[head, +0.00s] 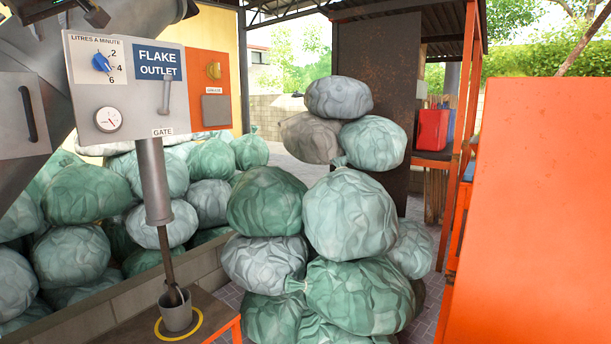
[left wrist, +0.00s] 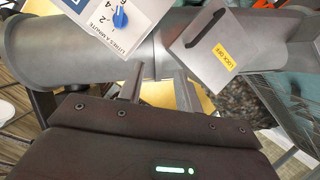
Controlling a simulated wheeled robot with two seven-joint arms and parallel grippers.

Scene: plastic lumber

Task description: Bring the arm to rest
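My left gripper (head: 97,17) is at the top left of the head view, above the flake outlet panel (head: 120,115). In the left wrist view, its two fingers (left wrist: 158,90) stand apart with nothing between them, over the grey machine pipe. The panel has a blue knob (head: 101,63) on a litres-a-minute dial, a round gauge (head: 108,120) and a grey gate handle (head: 166,95). The blue knob also shows in the left wrist view (left wrist: 120,18), apart from the fingers. A dark narrow stream (head: 167,255) runs from the outlet tube (head: 154,180) into a grey cup (head: 176,311). My right gripper is out of view.
The cup stands inside a yellow ring (head: 160,336) on a small table. Stacked green and grey bags (head: 350,215) fill the middle, with more behind a low wall (head: 110,305) at left. A large orange panel (head: 540,210) blocks the right. A red container (head: 433,130) sits on a shelf.

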